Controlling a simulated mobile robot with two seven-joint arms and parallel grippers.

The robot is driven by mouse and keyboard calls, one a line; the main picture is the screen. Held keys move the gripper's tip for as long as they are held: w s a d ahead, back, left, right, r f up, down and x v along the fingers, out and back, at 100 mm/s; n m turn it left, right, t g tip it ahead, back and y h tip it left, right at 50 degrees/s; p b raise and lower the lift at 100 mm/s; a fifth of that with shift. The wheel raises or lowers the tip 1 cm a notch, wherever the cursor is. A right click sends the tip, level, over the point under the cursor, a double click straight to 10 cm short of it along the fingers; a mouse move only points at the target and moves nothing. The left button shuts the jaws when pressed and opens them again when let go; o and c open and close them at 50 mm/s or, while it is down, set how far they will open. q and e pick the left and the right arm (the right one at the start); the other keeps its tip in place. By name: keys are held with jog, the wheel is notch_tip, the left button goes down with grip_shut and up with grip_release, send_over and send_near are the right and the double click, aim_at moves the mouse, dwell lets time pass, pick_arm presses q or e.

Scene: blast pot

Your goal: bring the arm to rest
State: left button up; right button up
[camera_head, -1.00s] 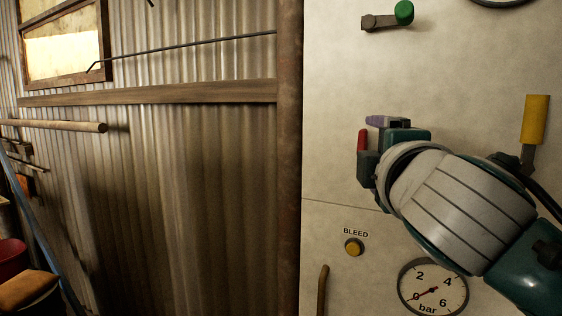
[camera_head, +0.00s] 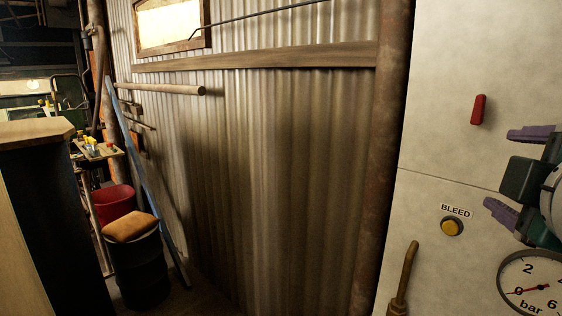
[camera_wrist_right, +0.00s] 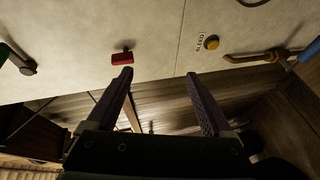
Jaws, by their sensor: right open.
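My right gripper (camera_head: 512,172) is at the right edge of the head view, in front of the pale panel (camera_head: 440,130). Its two purple fingers are apart, point left and hold nothing. In the right wrist view the open fingers (camera_wrist_right: 158,80) have an empty gap between them. A red handle (camera_head: 479,109) on the panel is just left of the upper finger, apart from it; it also shows in the wrist view (camera_wrist_right: 122,57). Most of my right arm is outside the head view. My left gripper is not in view.
Below the gripper is a bar gauge (camera_head: 532,287), its needle near 0. The yellow BLEED button (camera_head: 452,227) and a brown lever (camera_head: 402,280) are left of it. A rusty post (camera_head: 385,150) and corrugated wall (camera_head: 270,170) stand further left, beyond them a drum (camera_head: 142,270).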

jog(key=s+a+f+m+g+y, duration=0.3)
jog(key=s+a+f+m+g, duration=0.15)
jog(key=s+f, duration=0.5)
jog(key=s+a+f+m+g+y, duration=0.3)
jog(key=s+f+m+g+y, duration=0.15)
jog(key=s+f, duration=0.5)
jog(key=s+a+r+g+p, duration=0.1)
jog(key=s+r+p, duration=0.2)
jog(key=r+p, duration=1.3)
jog(key=shift+a+r+p, duration=0.15)
jog(key=shift+r+p, duration=0.2)
jog(key=shift+r, duration=0.3)
